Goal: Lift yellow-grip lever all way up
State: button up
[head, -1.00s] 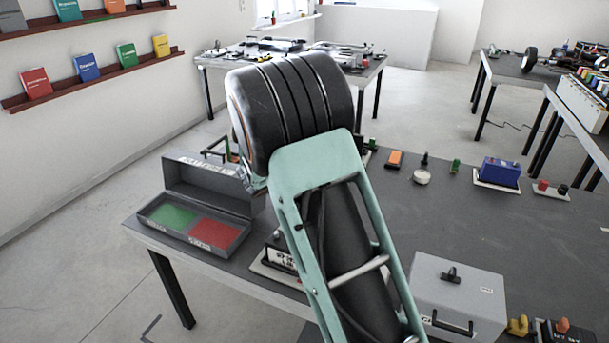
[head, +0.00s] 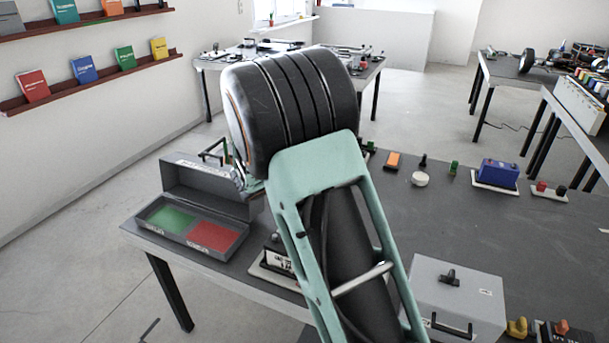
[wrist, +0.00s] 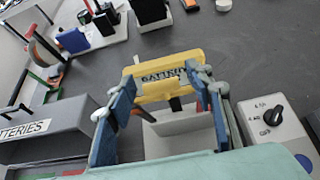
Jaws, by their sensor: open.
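The lever's yellow grip (wrist: 172,76), with dark lettering on it, is in the upper middle of the wrist view. A whitish block (wrist: 178,134) shows below it, between my fingers. My gripper (wrist: 160,95) is open, with one blue finger to the left and one to the right; the fingertips are close to the grip's lower side. I cannot tell whether they touch it. In the head view my arm hides the lever, and only a small part of my gripper (head: 243,182) shows at the left of my wrist.
An open grey box (head: 182,238) with green and red compartments stands at the table's left edge; its side shows in the wrist view (wrist: 50,130). A box with a dark knob (wrist: 271,116) is close on the right. A lidded grey box (head: 455,292) stands at the front right.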

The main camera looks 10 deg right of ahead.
jog(key=v, duration=1)
jog(key=shift+s, duration=0.1)
